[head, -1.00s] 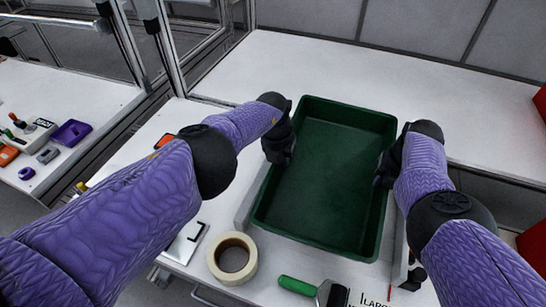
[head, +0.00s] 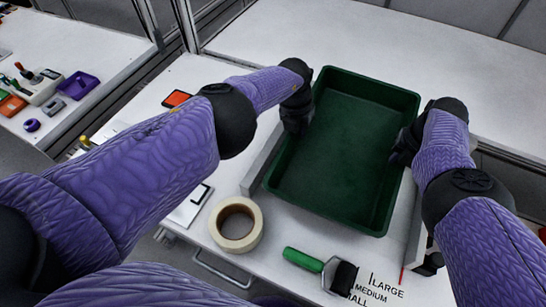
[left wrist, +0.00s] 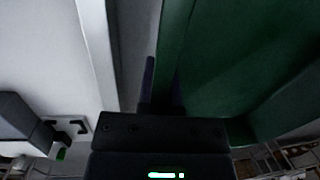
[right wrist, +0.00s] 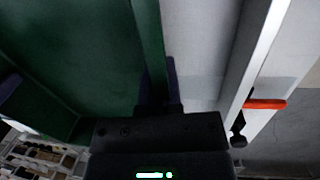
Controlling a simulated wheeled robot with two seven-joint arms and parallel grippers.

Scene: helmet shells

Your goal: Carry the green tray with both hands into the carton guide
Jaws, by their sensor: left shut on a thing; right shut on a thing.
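The green tray (head: 340,155) is an empty, open rectangular box, roughly level over the white table. My left gripper (head: 297,122) is shut on its left rim and my right gripper (head: 402,155) is shut on its right rim. The tray wall also shows between the fingers in the left wrist view (left wrist: 172,60) and right wrist view (right wrist: 150,50). The carton guide appears as a pale left rail (head: 262,155) and a right rail (head: 418,235), with the tray between them from above. Whether the tray's bottom touches the table is hidden.
A tape roll (head: 236,224) and a green-handled roller (head: 320,266) lie in front of the tray, beside printed size labels (head: 378,290). A red-orange pad (head: 177,99) lies behind my left arm. The white surface behind the tray is clear.

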